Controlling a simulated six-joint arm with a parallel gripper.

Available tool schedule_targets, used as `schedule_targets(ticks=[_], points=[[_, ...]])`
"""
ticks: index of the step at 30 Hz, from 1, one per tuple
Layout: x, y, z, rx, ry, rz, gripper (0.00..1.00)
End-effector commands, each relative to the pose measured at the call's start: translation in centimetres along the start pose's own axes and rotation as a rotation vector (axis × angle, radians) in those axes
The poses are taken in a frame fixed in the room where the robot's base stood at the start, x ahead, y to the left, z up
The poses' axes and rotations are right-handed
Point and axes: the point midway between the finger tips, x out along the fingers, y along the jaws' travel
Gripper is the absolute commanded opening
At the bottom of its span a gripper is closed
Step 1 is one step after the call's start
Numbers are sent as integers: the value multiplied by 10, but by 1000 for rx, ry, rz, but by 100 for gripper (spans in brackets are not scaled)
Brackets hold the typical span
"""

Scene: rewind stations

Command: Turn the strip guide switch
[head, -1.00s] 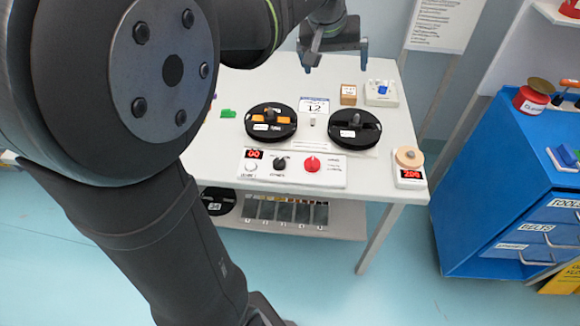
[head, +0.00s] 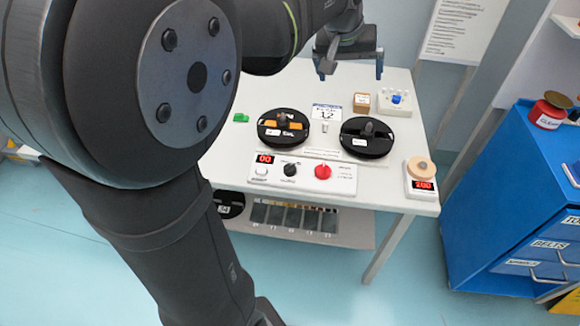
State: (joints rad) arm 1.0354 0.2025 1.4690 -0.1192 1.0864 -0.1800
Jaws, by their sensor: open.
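A white control panel (head: 301,186) on the front of the table carries a black knob (head: 290,169) and a red knob (head: 322,171). A white box with a blue knob (head: 397,99) stands at the back right. The labels are too small to read, so I cannot tell which control is the strip guide switch. My gripper (head: 350,68) is above the back of the table, open and empty, its two blue-grey fingers wide apart and pointing down. It is left of the white box and touches nothing that I can see.
Two black reels (head: 284,128), (head: 367,138) stand mid-table with a small post (head: 324,127) between them. A small brown box (head: 361,103) stands near the white box. A counter with a round tan top (head: 420,167) is at the front right. A blue drawer cabinet (head: 510,210) stands right.

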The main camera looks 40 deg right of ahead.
Motion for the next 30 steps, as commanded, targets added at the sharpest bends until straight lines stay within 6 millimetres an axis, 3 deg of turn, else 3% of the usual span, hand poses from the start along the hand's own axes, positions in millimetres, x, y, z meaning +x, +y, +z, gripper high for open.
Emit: schedule_targets(ticks=[1,4,7,12,15,23,30], points=[[0,0,0,0,0,0,94],[11,-12,2,20,-25,-19,74],[39,-47,11,87,-104,-66,57],[87,-116,38,239,-279,-121,57],[102,-141,51,302,-350,-127,57],[126,-155,65,336,-387,-125,57],[173,-164,83,335,-388,-125,57]])
